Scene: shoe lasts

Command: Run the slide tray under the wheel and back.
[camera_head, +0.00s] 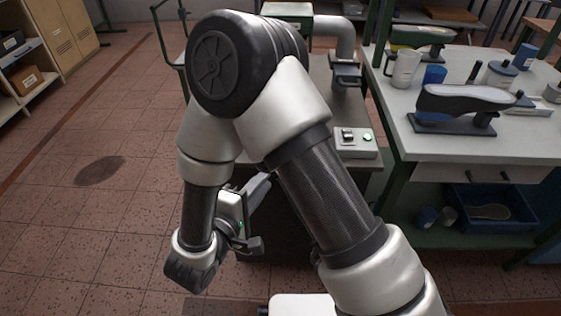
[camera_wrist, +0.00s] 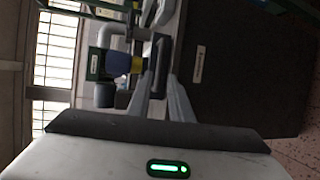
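My gripper (camera_head: 258,215) hangs low at the front of the machine, left of my forearm, with its fingers apart. In the wrist view, which is turned on its side, the gripper (camera_wrist: 164,88) has two grey fingers spread apart. A dark bar (camera_wrist: 160,66) shows beyond and between them; I cannot tell whether it belongs to the slide tray or whether the fingers touch it. A blue and yellow round part (camera_wrist: 124,63), possibly the wheel, sits beyond the fingers. In the head view my arm hides most of the machine, and I cannot make out the slide tray or wheel there.
A grey duct (camera_head: 345,38) rises behind. A workbench (camera_head: 425,148) with a shoe last (camera_head: 465,100) and cups stands right; a blue crate (camera_head: 490,212) lies below. The tiled floor at left is clear.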

